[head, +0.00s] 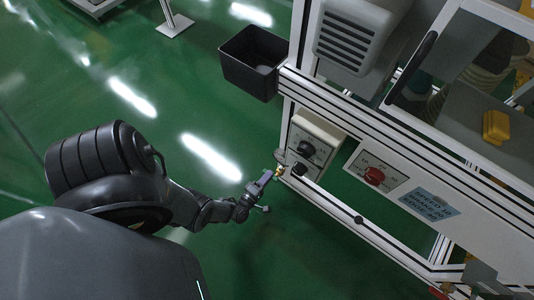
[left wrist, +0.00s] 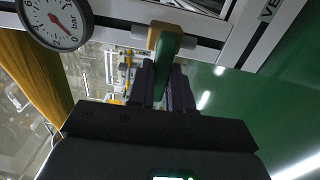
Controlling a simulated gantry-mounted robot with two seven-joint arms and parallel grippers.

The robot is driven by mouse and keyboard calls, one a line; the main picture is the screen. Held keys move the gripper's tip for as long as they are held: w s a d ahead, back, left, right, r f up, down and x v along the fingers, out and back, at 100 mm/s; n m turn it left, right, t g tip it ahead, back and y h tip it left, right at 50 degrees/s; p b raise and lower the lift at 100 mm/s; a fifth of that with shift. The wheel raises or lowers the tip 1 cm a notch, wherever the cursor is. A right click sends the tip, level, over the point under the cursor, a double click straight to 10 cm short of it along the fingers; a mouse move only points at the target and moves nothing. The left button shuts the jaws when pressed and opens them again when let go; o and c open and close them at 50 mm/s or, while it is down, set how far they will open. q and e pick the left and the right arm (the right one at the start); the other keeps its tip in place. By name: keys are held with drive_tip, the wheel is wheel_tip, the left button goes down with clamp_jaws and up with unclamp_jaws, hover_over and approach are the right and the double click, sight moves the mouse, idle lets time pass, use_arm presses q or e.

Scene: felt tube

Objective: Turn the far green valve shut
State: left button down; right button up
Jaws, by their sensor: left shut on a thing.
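In the left wrist view, a green valve lever (left wrist: 166,60) extends down from a brass-coloured valve body (left wrist: 166,32). Grey pipe shows on both sides of the body. My left gripper (left wrist: 163,85) is shut on the lever, one dark finger on each side. In the head view, my left gripper (head: 266,180) is at the lower left end of the white frame, by the small brass valve (head: 279,171); the green lever cannot be made out there. My right gripper is not in view.
A round pressure gauge (left wrist: 57,20) marked bar is left of the valve in the left wrist view. In the head view, dark and red knobs (head: 374,176) sit on panels of the white frame (head: 370,235). A black bin (head: 252,62) hangs at its far end. Open green floor lies left.

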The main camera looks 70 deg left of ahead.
use_arm(q)
drive_tip(key=shift+f, duration=0.1)
drive_tip(key=c, duration=1)
unclamp_jaws()
drive_tip(key=shift+c, duration=0.2)
drive_tip(key=p+v, duration=0.1)
drive_tip(key=v, duration=0.9)
drive_tip(key=shift+s+d, duration=0.2)
drive_tip(key=shift+s, duration=0.15)
